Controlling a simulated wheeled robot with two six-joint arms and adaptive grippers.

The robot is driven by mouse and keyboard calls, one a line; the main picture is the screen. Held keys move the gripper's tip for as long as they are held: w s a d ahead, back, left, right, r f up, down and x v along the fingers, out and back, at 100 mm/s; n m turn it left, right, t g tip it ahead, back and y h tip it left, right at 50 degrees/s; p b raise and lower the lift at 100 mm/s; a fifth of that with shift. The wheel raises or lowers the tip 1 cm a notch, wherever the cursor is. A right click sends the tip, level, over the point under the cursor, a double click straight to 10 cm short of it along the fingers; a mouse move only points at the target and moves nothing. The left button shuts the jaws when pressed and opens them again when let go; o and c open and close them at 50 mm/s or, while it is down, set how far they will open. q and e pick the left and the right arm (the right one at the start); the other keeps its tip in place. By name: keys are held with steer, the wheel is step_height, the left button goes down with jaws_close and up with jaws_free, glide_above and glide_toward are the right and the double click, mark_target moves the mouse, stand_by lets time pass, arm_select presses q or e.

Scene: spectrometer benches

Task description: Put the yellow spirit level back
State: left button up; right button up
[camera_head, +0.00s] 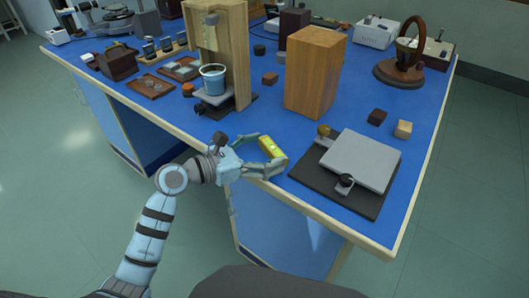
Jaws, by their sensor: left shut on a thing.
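The yellow spirit level (270,150) is a small bar between the fingers of my left gripper (268,157), near the front edge of the blue bench top (235,128). My left gripper is shut on it, and the fingers cover part of its sides. I cannot tell whether the level touches the bench top or is held just above it. My right gripper does not show.
Right of the gripper, a grey plate (360,160) lies on a dark base. Behind stands a tall wooden block (315,75). Small blocks (376,117) lie to the right.

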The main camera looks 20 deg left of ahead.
arm_select(q)
steer(key=shift+f, duration=0.15)
steer(key=o, duration=1.2)
steer(key=shift+s+a+r, duration=0.1)
steer(key=shift+a+r, duration=0.05)
steer(key=shift+r, duration=0.1)
steer(key=v, duration=1.1)
steer(key=shift+s+a+p, duration=0.2)
steer(key=shift+s+p, duration=0.1)
steer(key=shift+p, duration=0.05)
